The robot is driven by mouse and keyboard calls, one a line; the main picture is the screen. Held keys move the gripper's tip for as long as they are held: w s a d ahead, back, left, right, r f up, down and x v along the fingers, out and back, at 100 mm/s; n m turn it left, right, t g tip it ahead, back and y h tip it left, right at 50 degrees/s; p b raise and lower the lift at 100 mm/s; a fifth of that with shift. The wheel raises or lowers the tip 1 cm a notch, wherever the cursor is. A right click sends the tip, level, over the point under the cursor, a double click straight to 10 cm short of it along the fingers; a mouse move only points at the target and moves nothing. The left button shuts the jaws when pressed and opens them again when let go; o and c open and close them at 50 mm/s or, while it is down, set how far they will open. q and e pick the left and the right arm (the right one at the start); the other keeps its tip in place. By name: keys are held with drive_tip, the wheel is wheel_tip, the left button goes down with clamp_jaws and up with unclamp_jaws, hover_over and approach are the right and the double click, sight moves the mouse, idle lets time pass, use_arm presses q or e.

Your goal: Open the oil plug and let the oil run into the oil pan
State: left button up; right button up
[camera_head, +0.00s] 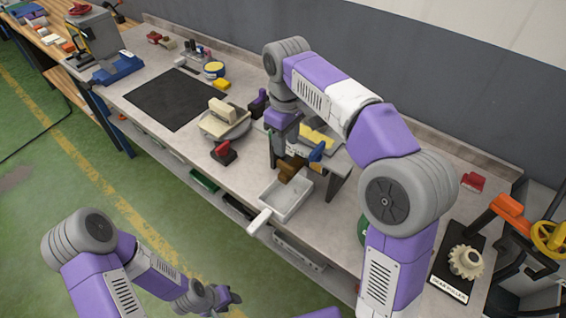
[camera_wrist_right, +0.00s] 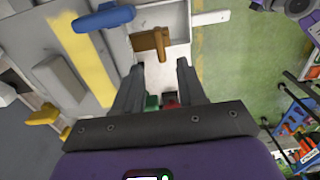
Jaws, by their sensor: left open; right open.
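The oil pan (camera_head: 293,204) is a grey-white tray with a white handle (camera_head: 260,221), lying near the bench's front edge. It also shows at the top of the right wrist view (camera_wrist_right: 178,24). A brown-orange block-shaped part (camera_head: 291,172), perhaps the oil plug, stands over the pan's back edge; it also shows in the right wrist view (camera_wrist_right: 150,41). My right gripper (camera_head: 277,158) is open beside this part, and its fingers (camera_wrist_right: 158,85) hold nothing. My left gripper (camera_head: 225,299) is open and empty, low in front of the bench. I see no oil running.
A grey stand with a yellow strip (camera_head: 318,138) and a blue lever (camera_head: 317,152) is just behind the pan. A red-topped block (camera_head: 224,152) and a beige device (camera_head: 220,119) stand to the left. A black mat (camera_head: 172,99) lies clear farther left.

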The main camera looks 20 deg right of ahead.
sight(286, 164)
drive_tip(key=shift+w+f, duration=0.2)
drive_tip(key=shift+f, duration=0.3)
drive_tip(key=shift+s+f+b, duration=0.15)
drive_tip(key=shift+f+b, duration=0.1)
drive_tip(key=shift+b, duration=0.05)
wheel_tip(286, 164, down, 7)
drive_tip(key=b, duration=0.2)
drive_tip(key=shift+r+b, duration=0.2)
drive_tip(key=shift+b, duration=0.1)
drive_tip(key=shift+c, duration=0.4)
clamp_jaws()
